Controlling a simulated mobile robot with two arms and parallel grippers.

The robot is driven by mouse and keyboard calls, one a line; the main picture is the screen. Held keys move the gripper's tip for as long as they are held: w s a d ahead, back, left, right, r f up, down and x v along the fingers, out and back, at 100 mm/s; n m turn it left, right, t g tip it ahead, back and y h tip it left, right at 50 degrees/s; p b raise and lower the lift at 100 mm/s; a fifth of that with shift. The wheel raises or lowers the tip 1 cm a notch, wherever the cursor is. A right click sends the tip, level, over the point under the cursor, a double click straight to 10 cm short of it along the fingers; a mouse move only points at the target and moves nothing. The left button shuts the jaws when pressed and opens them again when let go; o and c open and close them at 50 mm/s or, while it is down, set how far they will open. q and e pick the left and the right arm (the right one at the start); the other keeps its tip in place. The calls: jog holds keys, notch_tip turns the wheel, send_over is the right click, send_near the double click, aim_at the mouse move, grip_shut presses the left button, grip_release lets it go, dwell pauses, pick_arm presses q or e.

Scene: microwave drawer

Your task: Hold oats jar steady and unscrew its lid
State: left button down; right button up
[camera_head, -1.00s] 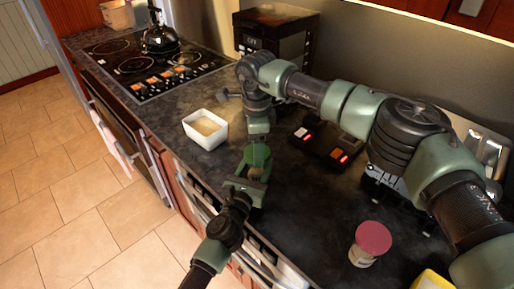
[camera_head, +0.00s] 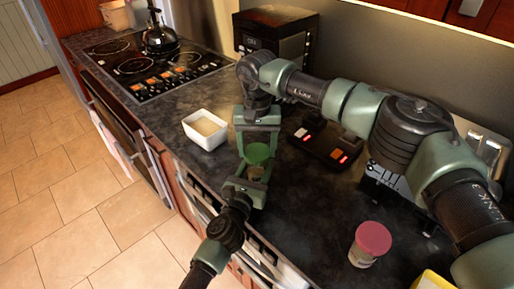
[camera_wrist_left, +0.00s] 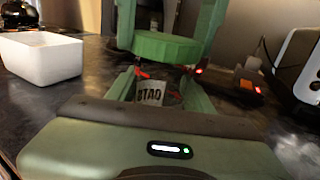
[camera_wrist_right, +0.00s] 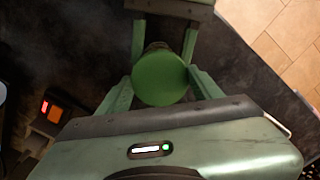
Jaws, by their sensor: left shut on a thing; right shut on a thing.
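The oats jar (camera_head: 255,172) stands over the dark counter near its front edge; its label shows in the left wrist view (camera_wrist_left: 150,91). My left gripper (camera_head: 252,177) comes from the front and is shut around the jar's body. The round green lid (camera_head: 257,153) is above the jar, and it also shows in the right wrist view (camera_wrist_right: 160,78). My right gripper (camera_head: 258,143) reaches down from above and is shut on the lid's sides. In the left wrist view a narrow band shows between lid and label; I cannot tell whether they are apart.
A white square bowl (camera_head: 206,129) stands left of the grippers. A jar with a dark pink lid (camera_head: 370,243) and a yellow thing (camera_head: 432,281) are at the lower right. A dark device with lit buttons (camera_head: 328,142) lies behind. The stove (camera_head: 140,66) is at the far left.

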aim_at(257, 152)
jog(key=shift+r, duration=0.1)
dwell(0.3)
jog(key=shift+r, duration=1)
jog(key=shift+r, duration=2)
pick_arm(q)
jog(key=c, duration=0.5)
grip_release()
jog(key=shift+s+a, duration=0.1)
